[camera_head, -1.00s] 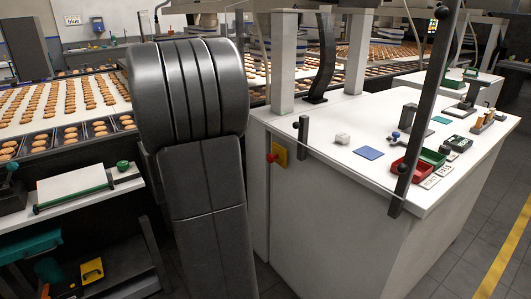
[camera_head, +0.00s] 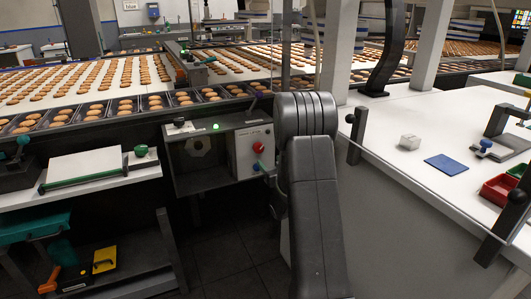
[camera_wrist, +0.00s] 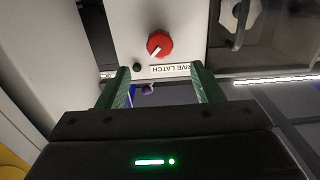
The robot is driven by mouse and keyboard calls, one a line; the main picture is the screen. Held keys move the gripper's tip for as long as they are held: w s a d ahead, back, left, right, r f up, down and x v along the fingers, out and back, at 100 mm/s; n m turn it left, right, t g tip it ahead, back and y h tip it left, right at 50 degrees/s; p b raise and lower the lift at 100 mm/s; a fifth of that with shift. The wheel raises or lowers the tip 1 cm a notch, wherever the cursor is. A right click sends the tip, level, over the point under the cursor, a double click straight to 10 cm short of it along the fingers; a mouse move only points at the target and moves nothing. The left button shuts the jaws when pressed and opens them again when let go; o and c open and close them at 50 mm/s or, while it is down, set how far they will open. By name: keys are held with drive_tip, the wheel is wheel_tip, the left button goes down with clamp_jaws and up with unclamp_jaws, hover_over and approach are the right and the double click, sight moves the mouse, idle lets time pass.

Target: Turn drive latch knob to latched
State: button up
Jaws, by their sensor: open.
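The red drive latch knob (camera_wrist: 159,44) sits on a white panel (camera_wrist: 125,20) in the wrist view, with a pale pointer mark at its lower left. Part of a "DRIVE LATCH" label (camera_wrist: 172,71) shows below it. My gripper (camera_wrist: 159,68) is open and empty, its green fingers spread on either side of the label, short of the knob in the picture; no contact shows.
A white worktop (camera_head: 420,110) stands close on the right, with a clear guard on posts along its edge. A low bench (camera_head: 75,198) is on the left. Biscuit trays (camera_head: 97,112) line the conveyor behind. Dark floor between is open.

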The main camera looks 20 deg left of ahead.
sight(260, 150)
drive_tip(key=x, duration=0.9)
drive_tip(key=shift+w+a, duration=0.1)
drive_tip(key=c, duration=1)
